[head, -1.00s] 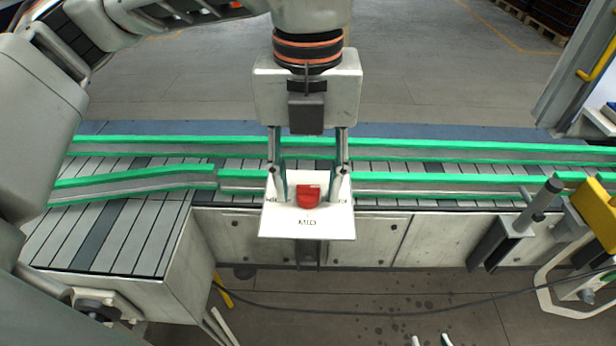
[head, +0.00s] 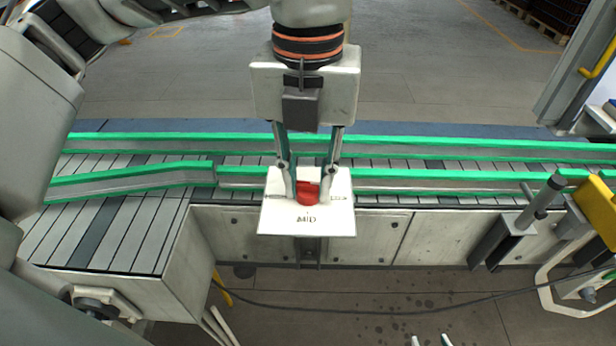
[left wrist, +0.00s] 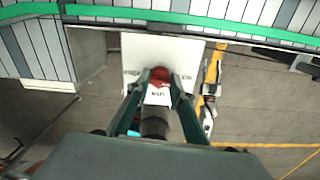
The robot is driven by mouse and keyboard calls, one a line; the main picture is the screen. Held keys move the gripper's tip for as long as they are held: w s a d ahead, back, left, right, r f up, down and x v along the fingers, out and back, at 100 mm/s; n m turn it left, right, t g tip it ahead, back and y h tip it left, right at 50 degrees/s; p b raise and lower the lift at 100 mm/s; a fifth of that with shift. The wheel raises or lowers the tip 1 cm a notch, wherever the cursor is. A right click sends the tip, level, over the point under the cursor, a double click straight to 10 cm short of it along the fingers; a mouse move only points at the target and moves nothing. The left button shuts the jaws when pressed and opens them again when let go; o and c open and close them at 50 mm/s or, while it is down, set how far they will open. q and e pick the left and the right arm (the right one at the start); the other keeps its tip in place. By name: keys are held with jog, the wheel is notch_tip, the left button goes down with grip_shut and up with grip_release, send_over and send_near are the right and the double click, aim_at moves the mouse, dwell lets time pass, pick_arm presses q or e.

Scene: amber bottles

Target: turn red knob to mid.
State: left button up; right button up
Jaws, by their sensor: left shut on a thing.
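The red knob (head: 307,192) sits on a white panel (head: 280,220) with the label MID below it and another label, too small to read surely, at its right. My left gripper (head: 308,198) comes down from above, its two fingers closed on the knob's left and right sides. In the left wrist view the red knob (left wrist: 160,76) shows between the two fingertips (left wrist: 160,84), in front of the white panel (left wrist: 135,50). The fingers hide part of the knob, so its exact pointing is hard to tell.
A conveyor with green rails (head: 440,174) runs behind the panel. A yellow part (head: 596,204) and a grey post (head: 540,202) stand at the right. A black cable (head: 400,311) lies on the floor in front.

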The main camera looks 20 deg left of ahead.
pick_arm(q)
jog(key=m+b, duration=0.1)
jog(key=m, duration=0.6)
jog(key=shift+m, duration=0.4)
jog(key=m, duration=0.4)
jog(key=shift+r, duration=0.1)
jog(key=shift+m+p, duration=0.35)
jog(key=shift+m, duration=1.85)
jog(key=o, duration=1.1)
